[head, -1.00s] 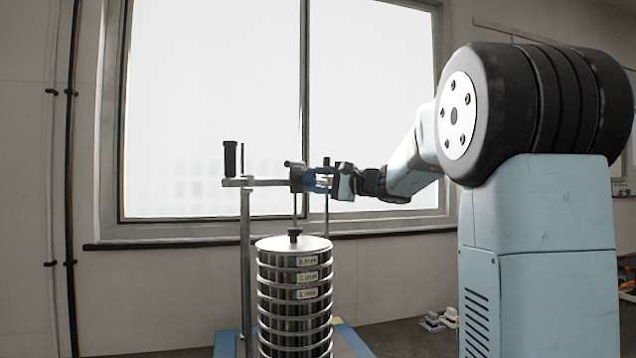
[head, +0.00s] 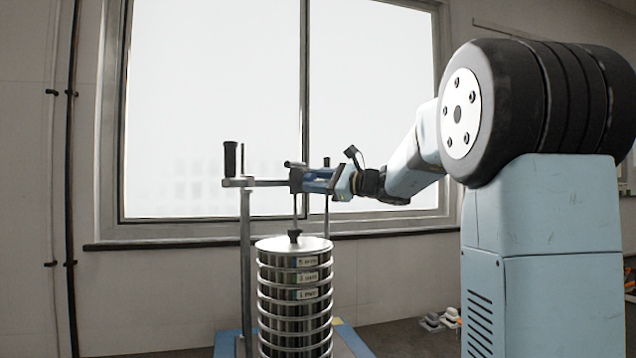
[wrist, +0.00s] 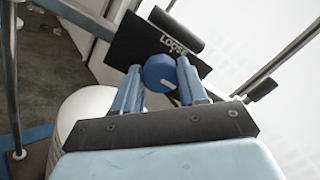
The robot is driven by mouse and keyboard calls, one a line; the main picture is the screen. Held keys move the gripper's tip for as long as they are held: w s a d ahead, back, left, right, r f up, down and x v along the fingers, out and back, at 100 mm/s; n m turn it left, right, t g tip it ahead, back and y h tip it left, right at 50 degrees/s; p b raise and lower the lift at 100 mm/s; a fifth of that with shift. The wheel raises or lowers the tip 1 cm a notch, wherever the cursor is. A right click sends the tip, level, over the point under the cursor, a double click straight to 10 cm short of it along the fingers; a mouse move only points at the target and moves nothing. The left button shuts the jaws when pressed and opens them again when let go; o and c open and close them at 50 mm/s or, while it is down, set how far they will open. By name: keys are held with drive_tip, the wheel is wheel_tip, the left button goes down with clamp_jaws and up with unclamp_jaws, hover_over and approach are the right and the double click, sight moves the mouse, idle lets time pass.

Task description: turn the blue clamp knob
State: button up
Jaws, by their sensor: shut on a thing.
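The blue clamp knob (wrist: 159,73) shows in the wrist view, in front of a dark plate (wrist: 140,43) lettered "LOOSE". A pale mark shows on the knob's lower right. My gripper (wrist: 160,70) has its two blue fingers on either side of the knob and is shut on it. In the head view my gripper (head: 312,180) reaches in from the right at the clamp bar (head: 265,183), above the sieve stack (head: 293,300). The fingers hide most of the knob there.
A black upright handle (head: 230,158) stands at the left end of the clamp bar, on a metal post (head: 246,260). A rod runs down to the stack's lid. A window and its sill (head: 400,230) lie behind. Space above the bar is clear.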

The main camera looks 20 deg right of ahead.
drive_tip(key=shift+f, duration=0.3)
drive_tip(key=o, duration=0.9)
drive_tip(key=shift+w, duration=0.15)
drive_tip(key=shift+c, duration=0.2)
drive_tip(key=shift+o, duration=0.9)
drive_tip(key=shift+r, duration=0.15)
drive_tip(key=v, duration=1.3)
drive_tip(key=shift+s+d, duration=0.25)
drive_tip(key=shift+s, duration=0.05)
